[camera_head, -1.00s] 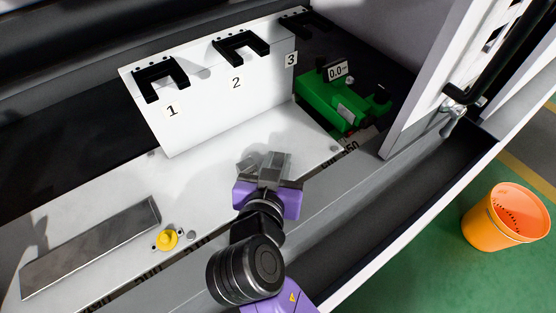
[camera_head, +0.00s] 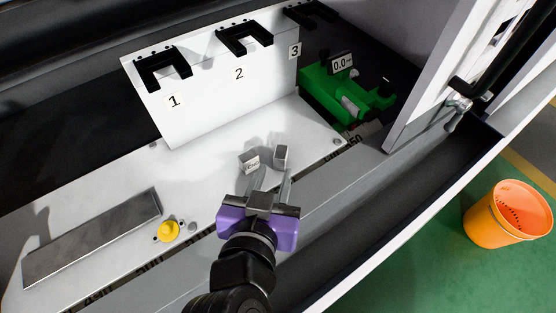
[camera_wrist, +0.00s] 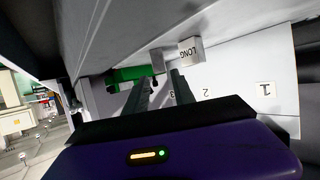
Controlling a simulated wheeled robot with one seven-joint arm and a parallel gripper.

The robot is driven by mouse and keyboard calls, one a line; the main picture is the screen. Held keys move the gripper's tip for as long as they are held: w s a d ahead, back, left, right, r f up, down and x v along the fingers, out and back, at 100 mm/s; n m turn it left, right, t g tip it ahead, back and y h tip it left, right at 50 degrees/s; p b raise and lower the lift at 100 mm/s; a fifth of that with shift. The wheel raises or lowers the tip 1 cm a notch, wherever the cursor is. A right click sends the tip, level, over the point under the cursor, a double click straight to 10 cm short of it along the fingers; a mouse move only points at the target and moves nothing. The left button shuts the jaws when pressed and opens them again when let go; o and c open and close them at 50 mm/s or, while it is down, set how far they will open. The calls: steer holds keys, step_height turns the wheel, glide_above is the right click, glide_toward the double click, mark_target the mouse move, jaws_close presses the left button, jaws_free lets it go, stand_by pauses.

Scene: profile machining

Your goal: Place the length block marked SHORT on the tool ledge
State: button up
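Two small grey blocks stand on the pale metal ledge (camera_head: 205,178) in front of the numbered panel. The left one (camera_head: 249,162) carries a label; in the wrist view this block (camera_wrist: 190,50) reads LONG. The right one (camera_head: 281,155) is a plain upright grey block with no readable mark; it also shows in the wrist view (camera_wrist: 158,61). No SHORT mark is legible. My gripper (camera_head: 272,177) is on the near side of the blocks, its two fingers apart with nothing between them. The fingertips (camera_wrist: 159,82) point toward the blocks and appear clear of them.
The white panel (camera_head: 210,105) with black brackets numbered 1, 2 and 3 stands behind. A green gauge device (camera_head: 325,92) is at the right. A long metal bar (camera_head: 92,237) and a yellow knob (camera_head: 168,231) lie left. An orange bucket (camera_head: 505,218) stands on the floor.

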steer(key=shift+v, duration=2.15)
steer(key=w+a+r+n+t+y, duration=0.1)
steer(key=a+r+n+t+y, duration=0.15)
steer(key=a+n+y, duration=0.5)
steer(key=s+d+f, duration=0.1)
steer(key=d, duration=0.1)
steer(key=s+d+f+y, duration=0.2)
steer(key=d, duration=0.1)
steer(key=shift+s+d+f+n+y, duration=0.25)
steer(key=shift+s+d+f, duration=0.15)
steer(key=s+d+f+m+h, duration=0.3)
steer(key=s+d, duration=0.6)
steer(key=d, duration=0.2)
steer(key=s+d+f+m+g+h, duration=0.1)
steer(key=s+d+f+m+h, duration=0.1)
steer(key=s+d, duration=0.7)
steer(key=d+f+h, duration=0.1)
steer(key=d+h, duration=0.1)
steer(key=d, duration=0.1)
steer(key=shift+d+f+m, duration=0.2)
steer(key=shift+f+m, duration=0.15)
steer(key=shift+m, duration=0.05)
